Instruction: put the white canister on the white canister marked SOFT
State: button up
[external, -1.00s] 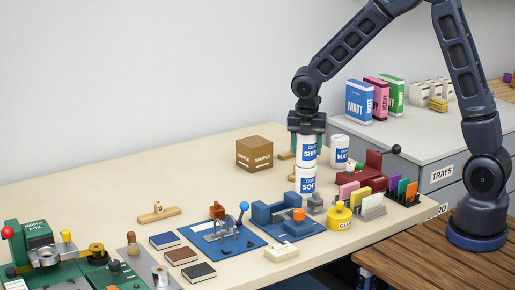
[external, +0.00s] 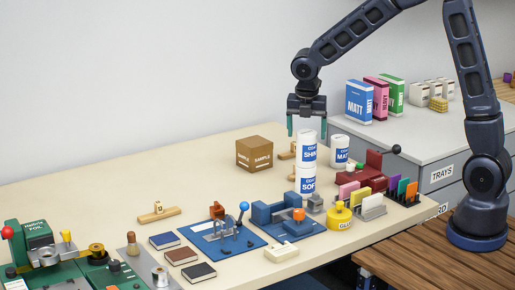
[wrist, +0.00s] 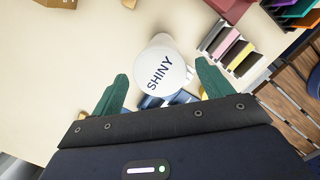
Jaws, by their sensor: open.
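A white canister with a blue label reading SHIN, its end cut off (external: 308,150), stands upright on top of the white canister marked SOFT (external: 306,181). The lower canister stands on the table. My gripper (external: 306,123) is open and empty just above the upper canister, with its fingertips near the top's height. In the wrist view the upper canister's lid (wrist: 161,69) reads SHINY and lies between and beyond the two green fingertips. The SOFT canister is hidden there.
Another white canister marked MAT (external: 340,149) stands close behind to the right. A cardboard box (external: 254,154) is at the left. Blue fixtures (external: 275,212), a yellow glue pot (external: 339,216) and a dark red device (external: 378,165) surround the stack. The table's left back is clear.

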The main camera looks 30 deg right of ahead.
jog(key=r, duration=0.6)
jog(key=shift+s+a+r, duration=0.15)
jog(key=shift+s+a, duration=0.2)
jog(key=shift+d+r, duration=0.15)
jog(key=s+d+r+m+t, duration=0.1)
jog(key=s+d+r+m, duration=0.45)
jog(key=d, duration=0.25)
jog(key=s+d+r+m, duration=0.4)
jog(key=s+d+m, duration=0.1)
jog(key=d+m, duration=0.2)
jog(key=s+d+m+t, duration=0.1)
jog(key=s+d+m, duration=0.4)
jog(key=s+m, duration=0.2)
jog(key=s+d+m+t+y, duration=0.1)
jog(key=s+d+m, duration=0.4)
jog(key=s+m, duration=0.2)
jog(key=shift+s+d, duration=0.4)
jog(key=shift+s, duration=0.85)
